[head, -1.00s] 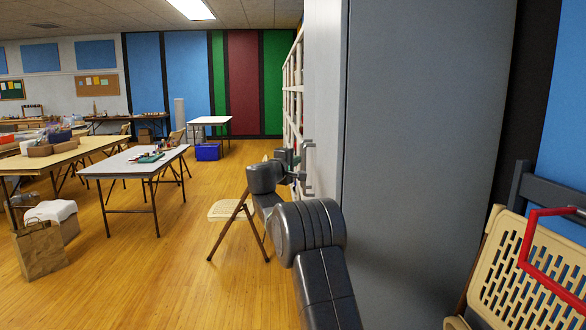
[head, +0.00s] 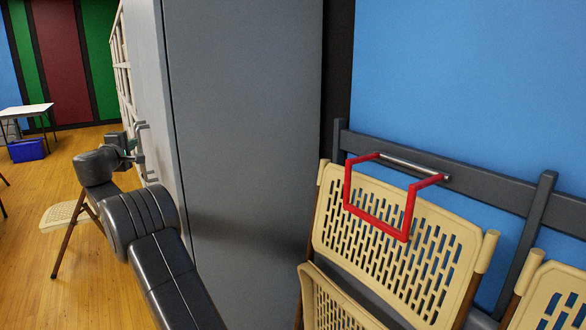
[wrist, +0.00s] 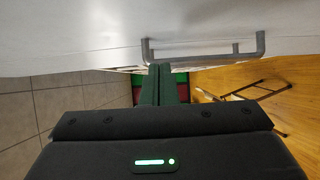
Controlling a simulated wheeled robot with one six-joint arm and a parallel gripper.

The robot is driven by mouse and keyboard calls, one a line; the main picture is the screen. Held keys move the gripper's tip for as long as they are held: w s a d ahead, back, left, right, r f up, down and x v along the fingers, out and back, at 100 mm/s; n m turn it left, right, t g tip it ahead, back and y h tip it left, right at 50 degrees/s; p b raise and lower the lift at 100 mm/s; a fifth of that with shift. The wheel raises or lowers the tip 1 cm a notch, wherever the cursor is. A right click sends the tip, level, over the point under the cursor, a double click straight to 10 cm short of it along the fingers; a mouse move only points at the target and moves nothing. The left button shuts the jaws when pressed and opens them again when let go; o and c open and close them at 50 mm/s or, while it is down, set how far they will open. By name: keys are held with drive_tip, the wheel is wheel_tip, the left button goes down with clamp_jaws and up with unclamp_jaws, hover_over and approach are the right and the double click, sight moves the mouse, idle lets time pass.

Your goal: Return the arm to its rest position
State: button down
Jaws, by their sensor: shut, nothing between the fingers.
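My gripper (head: 131,147) is at the end of my outstretched dark arm, at the left of the head view, close to the grey cabinet's handles (head: 141,136). In the wrist view its two dark green fingers (wrist: 160,84) lie together, shut with nothing between them. A grey bar handle (wrist: 205,58) crosses just beyond and to the right of the fingertips in that view. I cannot tell whether the fingers touch it.
The tall grey cabinet (head: 245,110) stands right of my arm. Folded beige chairs (head: 395,240) hang on a dark wall rack, with a red bracket (head: 408,212). A beige chair (head: 65,214) stands beyond my arm. Open wood floor lies left.

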drive_tip(key=w+p, duration=0.7)
drive_tip(key=w, duration=0.2)
drive_tip(key=shift+a, duration=0.1)
idle(0.5)
